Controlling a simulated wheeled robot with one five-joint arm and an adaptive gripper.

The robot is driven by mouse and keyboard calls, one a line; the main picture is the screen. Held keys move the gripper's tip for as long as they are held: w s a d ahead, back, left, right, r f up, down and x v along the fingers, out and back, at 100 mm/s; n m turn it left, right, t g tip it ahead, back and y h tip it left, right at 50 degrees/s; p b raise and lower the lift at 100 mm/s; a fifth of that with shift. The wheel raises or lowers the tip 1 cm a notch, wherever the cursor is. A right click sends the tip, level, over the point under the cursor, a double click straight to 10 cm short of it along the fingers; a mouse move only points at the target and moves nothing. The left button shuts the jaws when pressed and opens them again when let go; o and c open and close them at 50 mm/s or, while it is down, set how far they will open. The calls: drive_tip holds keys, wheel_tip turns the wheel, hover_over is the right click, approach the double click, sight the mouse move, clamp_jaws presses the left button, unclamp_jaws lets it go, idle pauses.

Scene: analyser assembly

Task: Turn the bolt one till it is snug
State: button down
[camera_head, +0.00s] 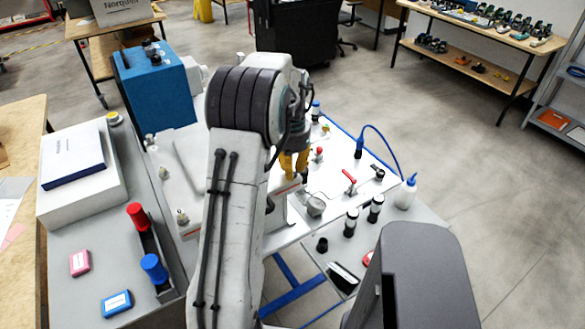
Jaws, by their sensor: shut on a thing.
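My gripper (295,164), with yellow fingers, is over the white work panel (337,207) in the middle. My own arm partly covers it. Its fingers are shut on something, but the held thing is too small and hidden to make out. I cannot tell which fitting is bolt one. Small metal fittings stand left of my arm, one near the panel's left edge (182,217) and another farther back (163,172). A grey block (287,186) with a red stripe is just under the fingers; I cannot tell whether they touch.
A red-handled lever (349,181), a grey round cup (315,206) and black cylinders (350,222) stand right of my gripper. A blue box (154,85) stands back left. Red (137,216) and blue (153,267) handles sit in a tray.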

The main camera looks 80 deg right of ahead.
drive_tip(key=m, duration=0.4)
drive_tip(key=shift+w+a+m, duration=0.15)
drive_tip(key=shift+m, duration=0.15)
drive_tip(key=m, duration=0.3)
drive_tip(key=shift+m, duration=0.4)
drive_tip(key=m, duration=0.4)
drive_tip(key=shift+d, duration=0.2)
drive_tip(key=shift+d+m, duration=0.1)
drive_tip(key=shift+m, duration=1.4)
drive_tip(key=shift+d+r, duration=0.1)
drive_tip(key=shift+r, duration=0.05)
drive_tip(key=c, duration=1.4)
unclamp_jaws()
drive_tip(key=shift+w, duration=0.25)
drive_tip(key=shift+o, duration=1.3)
drive_tip(key=shift+s, duration=0.15)
wheel_tip(320, 180, up, 12)
